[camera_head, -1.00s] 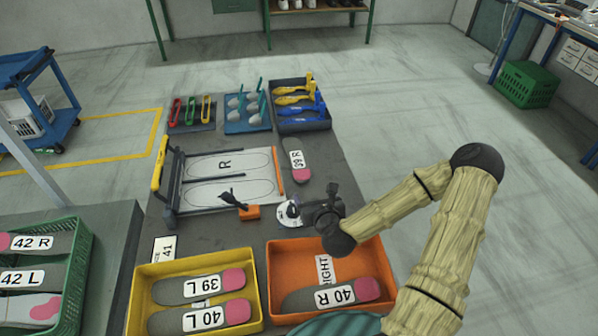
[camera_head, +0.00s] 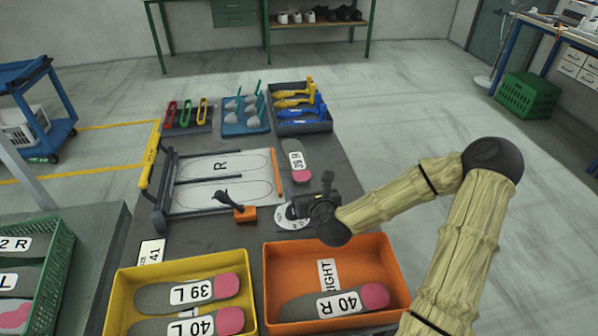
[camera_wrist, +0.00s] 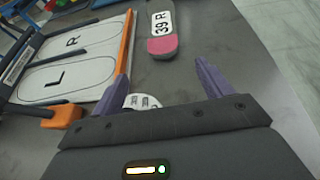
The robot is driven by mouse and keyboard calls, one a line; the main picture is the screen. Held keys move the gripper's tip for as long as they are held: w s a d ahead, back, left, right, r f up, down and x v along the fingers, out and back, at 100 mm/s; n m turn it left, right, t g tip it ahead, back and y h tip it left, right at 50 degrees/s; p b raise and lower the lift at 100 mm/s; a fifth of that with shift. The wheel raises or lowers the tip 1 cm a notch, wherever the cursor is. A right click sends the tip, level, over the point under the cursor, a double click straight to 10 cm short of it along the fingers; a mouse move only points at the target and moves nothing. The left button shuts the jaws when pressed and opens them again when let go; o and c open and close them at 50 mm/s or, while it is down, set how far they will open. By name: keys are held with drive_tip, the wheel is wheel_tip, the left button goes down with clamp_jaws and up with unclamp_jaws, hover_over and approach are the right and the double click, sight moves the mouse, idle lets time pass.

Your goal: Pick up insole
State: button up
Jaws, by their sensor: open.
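The insole marked 39 R (camera_head: 296,160) lies on the dark table, right of the white outlined board, its pink heel toward me. In the wrist view the insole (camera_wrist: 161,30) is ahead of my gripper and apart from it. My gripper (camera_wrist: 162,85) is open and empty, its two purple fingers spread wide. In the head view my gripper (camera_head: 290,209) is over a round white disc (camera_head: 291,222) and partly hides it. An insole marked 40 R (camera_head: 335,302) lies in the orange bin. Insoles marked 39 L (camera_head: 188,291) and 40 L (camera_head: 188,326) lie in the yellow bin.
The orange bin (camera_head: 395,270) and yellow bin (camera_head: 118,300) stand at the near edge. The board (camera_head: 222,180) has an orange bar on its right. An orange block with a black lever (camera_head: 243,214) stands near the disc. Tool trays (camera_head: 303,125) line the far end.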

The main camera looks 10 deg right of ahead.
sight(303, 177)
drive_tip(key=shift+x, duration=2.35)
drive_tip(key=shift+w+d, duration=0.15)
drive_tip(key=shift+d, duration=0.05)
drive_tip(key=x, duration=0.5)
drive_tip(key=shift+d+b, duration=0.1)
drive_tip(key=shift+b, duration=0.25)
drive_tip(key=shift+c, duration=0.2)
drive_tip(key=c, duration=1)
